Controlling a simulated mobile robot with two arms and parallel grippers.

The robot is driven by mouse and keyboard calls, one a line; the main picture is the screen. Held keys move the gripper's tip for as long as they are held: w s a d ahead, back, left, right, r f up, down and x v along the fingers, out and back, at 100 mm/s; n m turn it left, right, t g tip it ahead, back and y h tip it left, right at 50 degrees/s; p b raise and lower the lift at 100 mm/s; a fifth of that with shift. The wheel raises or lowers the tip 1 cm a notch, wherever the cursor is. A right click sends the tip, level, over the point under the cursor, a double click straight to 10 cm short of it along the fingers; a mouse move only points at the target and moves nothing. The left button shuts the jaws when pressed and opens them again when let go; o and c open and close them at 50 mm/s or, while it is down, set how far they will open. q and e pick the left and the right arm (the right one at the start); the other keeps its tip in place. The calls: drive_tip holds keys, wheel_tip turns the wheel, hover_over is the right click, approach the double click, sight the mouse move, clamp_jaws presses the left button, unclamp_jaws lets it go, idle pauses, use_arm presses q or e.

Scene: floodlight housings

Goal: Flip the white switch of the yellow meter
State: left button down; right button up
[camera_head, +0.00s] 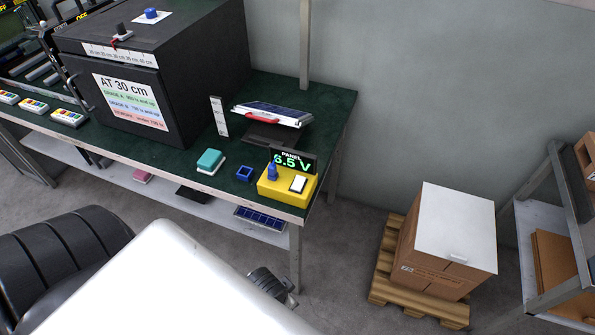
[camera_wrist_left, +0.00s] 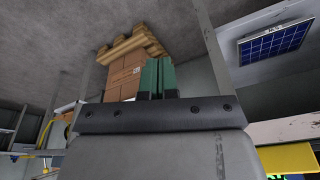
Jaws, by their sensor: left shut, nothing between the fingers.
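The yellow meter (camera_head: 284,190) stands on the green bench top near its right front corner. Its white switch (camera_head: 298,184) is on the right of its top face, and a blue knob (camera_head: 272,172) is on the left. A black display (camera_head: 292,160) behind it reads "PANEL 6.5 V". My left gripper (camera_wrist_left: 157,78) shows in the left wrist view with its green fingers shut together, empty and apart from the meter. A yellow patch at that view's lower right edge may be the meter. My right gripper is in neither view.
A teal block (camera_head: 209,161) and a blue open square (camera_head: 244,174) lie left of the meter. A tilted solar panel (camera_head: 272,113) stands behind it, and a large black box (camera_head: 160,80) is farther left. A carton (camera_head: 445,240) sits on a pallet to the right.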

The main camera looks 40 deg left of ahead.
use_arm(q)
drive_tip(key=w+d+r+m, duration=0.1)
drive_tip(key=w+r+m, duration=0.15)
drive_tip(key=r, duration=0.75)
wheel_tip(320, 180, up, 19)
drive_tip(key=m+g+h, duration=0.2)
drive_tip(key=m+h, duration=0.1)
drive_tip(key=m, duration=0.7)
hover_over(300, 179)
drive_tip(key=s+a, duration=0.2)
drive_tip(key=a, duration=0.1)
drive_tip(key=shift+w+a, duration=0.15)
drive_tip(key=shift+f, duration=0.15)
drive_tip(key=x, duration=0.4)
drive_tip(key=p+x, duration=0.1)
drive_tip(key=x, duration=0.3)
drive_tip(key=a+x, duration=0.1)
drive_tip(key=x, duration=0.4)
drive_tip(key=shift+w+f+p, duration=0.2)
drive_tip(key=shift+w+p, duration=0.05)
drive_tip(key=shift+p, duration=0.05)
drive_tip(key=shift+a+f, duration=0.1)
drive_tip(key=shift+f, duration=0.2)
